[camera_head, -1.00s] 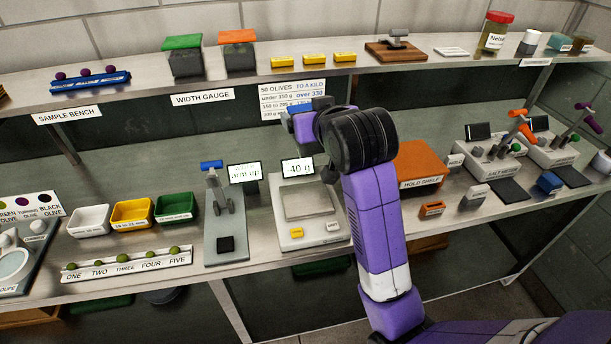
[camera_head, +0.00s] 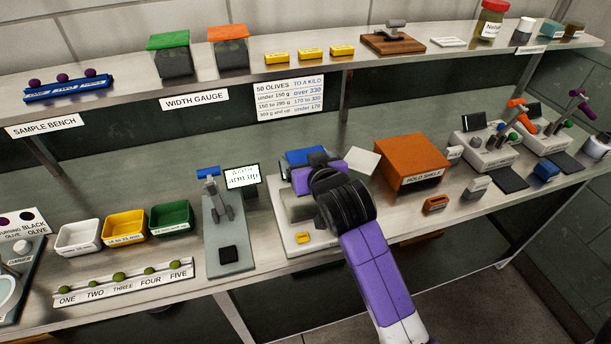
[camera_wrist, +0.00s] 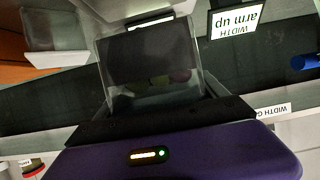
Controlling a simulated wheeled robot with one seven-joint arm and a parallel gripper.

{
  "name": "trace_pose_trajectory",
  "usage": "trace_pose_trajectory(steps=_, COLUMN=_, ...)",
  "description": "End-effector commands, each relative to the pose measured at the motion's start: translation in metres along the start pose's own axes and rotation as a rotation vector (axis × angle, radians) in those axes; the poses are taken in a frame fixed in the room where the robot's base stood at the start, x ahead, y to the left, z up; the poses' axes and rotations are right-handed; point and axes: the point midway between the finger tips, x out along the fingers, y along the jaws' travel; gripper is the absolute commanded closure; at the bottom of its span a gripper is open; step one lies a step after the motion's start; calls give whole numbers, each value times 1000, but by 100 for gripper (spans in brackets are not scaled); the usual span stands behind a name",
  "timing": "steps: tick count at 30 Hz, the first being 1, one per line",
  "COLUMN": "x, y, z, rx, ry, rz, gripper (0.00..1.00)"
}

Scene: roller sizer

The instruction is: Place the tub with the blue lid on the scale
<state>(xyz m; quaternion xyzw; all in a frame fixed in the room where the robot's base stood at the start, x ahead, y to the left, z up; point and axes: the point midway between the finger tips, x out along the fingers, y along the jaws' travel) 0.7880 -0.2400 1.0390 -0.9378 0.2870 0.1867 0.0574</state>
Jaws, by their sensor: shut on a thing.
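The tub with the blue lid (camera_head: 303,156) is in my gripper (camera_head: 312,172), over the back part of the scale in the head view. In the wrist view the tub (camera_wrist: 150,75) is see-through, with dark olives inside, and sits between my fingers. The scale (camera_head: 292,244) is white with a grey pan (camera_head: 298,207); my gripper and arm cover part of it. The scale's display is hidden behind the tub and gripper. I cannot tell whether the tub touches the pan.
The width gauge stand with its display (camera_head: 242,176) is just left of the scale. A white flat piece (camera_head: 363,162) and the orange hold shelf (camera_head: 412,160) stand to the right. The upper shelf (camera_head: 205,85) runs above and behind.

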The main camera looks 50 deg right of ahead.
Motion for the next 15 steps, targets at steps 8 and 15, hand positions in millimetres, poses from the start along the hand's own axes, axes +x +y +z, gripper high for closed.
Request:
trace_pose_trajectory(steps=8, x=9, y=0, z=23, rx=0, ry=0, rz=0, gripper=73)
trace_pose_trajectory(steps=15, x=21, y=0, z=49, rx=0, ry=2, rz=0, gripper=73)
